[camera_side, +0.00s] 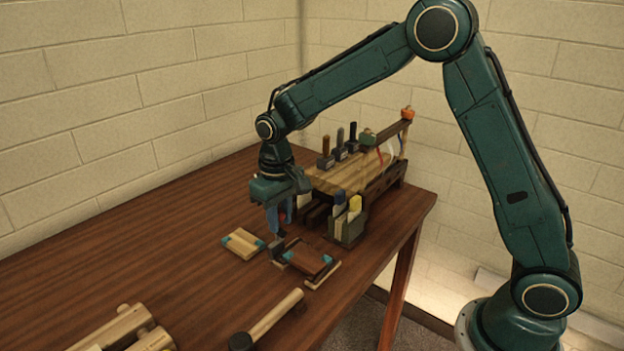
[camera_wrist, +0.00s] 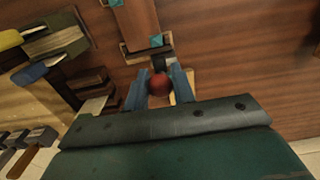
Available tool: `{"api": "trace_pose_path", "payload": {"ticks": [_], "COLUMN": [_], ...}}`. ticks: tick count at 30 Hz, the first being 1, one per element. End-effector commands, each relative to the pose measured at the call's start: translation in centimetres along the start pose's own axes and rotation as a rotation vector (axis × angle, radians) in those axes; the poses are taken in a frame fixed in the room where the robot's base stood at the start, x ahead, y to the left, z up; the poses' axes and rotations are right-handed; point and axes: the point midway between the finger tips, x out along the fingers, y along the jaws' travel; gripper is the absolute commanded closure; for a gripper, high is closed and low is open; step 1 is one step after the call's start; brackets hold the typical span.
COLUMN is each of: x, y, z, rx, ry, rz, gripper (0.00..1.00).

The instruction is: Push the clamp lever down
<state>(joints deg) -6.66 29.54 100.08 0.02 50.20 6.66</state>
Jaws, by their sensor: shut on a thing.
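The red ball knob of the clamp lever (camera_wrist: 159,85) sits between the two blue fingers of my gripper (camera_wrist: 159,88) in the wrist view. The fingers are shut on it. In the side view my gripper (camera_side: 282,219) points down over a small dark clamp (camera_side: 276,250) at the edge of a brown board with teal corners (camera_side: 307,258). The same board shows in the wrist view (camera_wrist: 136,22). The knob is hard to make out in the side view. The lever's arm is mostly hidden by the fingers and knob, so its angle cannot be told.
A pale board with teal corners (camera_side: 243,243) lies left of the clamp. A dark holder with upright pieces (camera_side: 350,228) and a wooden rack (camera_side: 365,170) stand close behind on the right. A mallet (camera_side: 268,322) lies in front. The table's left side (camera_side: 120,255) is clear.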

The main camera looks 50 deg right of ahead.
Motion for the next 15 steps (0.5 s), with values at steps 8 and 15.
{"api": "trace_pose_path", "payload": {"ticks": [8, 15], "x": [0.4, 0.6], "y": [0.0, -0.1], "z": [0.9, 1.5], "rx": [-0.002, -0.002], "ry": [-0.013, -0.012], "rz": [0.000, 0.000], "gripper": [0.95, 0.95]}}
